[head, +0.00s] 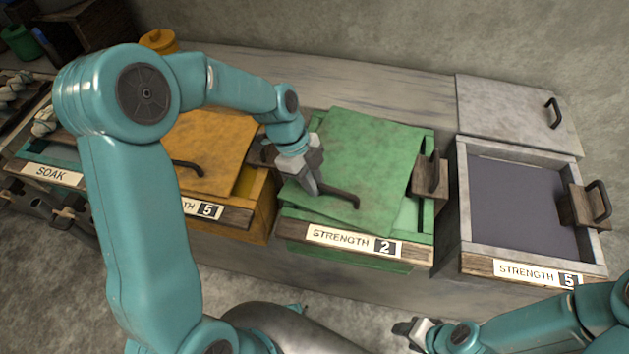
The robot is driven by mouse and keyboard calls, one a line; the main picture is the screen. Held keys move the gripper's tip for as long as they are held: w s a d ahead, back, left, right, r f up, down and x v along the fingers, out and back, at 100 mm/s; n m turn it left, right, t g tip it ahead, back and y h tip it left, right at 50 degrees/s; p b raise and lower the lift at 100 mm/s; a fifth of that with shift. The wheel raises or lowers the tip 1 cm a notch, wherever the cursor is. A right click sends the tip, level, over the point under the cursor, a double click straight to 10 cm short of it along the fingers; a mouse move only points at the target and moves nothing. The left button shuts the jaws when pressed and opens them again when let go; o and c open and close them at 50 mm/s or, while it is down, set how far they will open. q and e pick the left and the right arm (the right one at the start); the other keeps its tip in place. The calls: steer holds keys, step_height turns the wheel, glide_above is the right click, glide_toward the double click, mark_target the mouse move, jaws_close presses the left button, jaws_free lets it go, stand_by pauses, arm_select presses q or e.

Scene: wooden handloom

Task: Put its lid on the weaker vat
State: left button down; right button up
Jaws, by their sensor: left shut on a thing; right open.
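The green vat (412,252) in the middle carries a label reading STRENGTH 2. Its green lid (365,150) lies over most of the opening, turned a little askew, with a gap along the right side. I cannot tell whether it rests on the rim or hovers just above it. My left gripper (314,186) is shut on the lid's dark handle (342,198) near the front edge. The grey vat (462,215) at the right reads STRENGTH 5 and stands open with dark purple liquid (520,205). My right gripper (415,328) is open and empty at the bottom, in front of the vats.
The grey lid (510,110) lies behind the grey vat. A yellow vat (262,215) labelled 5 stands to the left, its yellow lid (215,145) over it, partly hidden by my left arm. A SOAK trough (50,174) is at far left. Wooden blocks with handles sit on vat rims.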

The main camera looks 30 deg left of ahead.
arm_select(q)
steer(key=c, duration=1.1)
jaws_free()
steer(key=shift+a+f, duration=0.25)
steer(key=shift+f, duration=0.1)
steer(key=shift+o, duration=0.2)
steer(key=shift+r, duration=0.1)
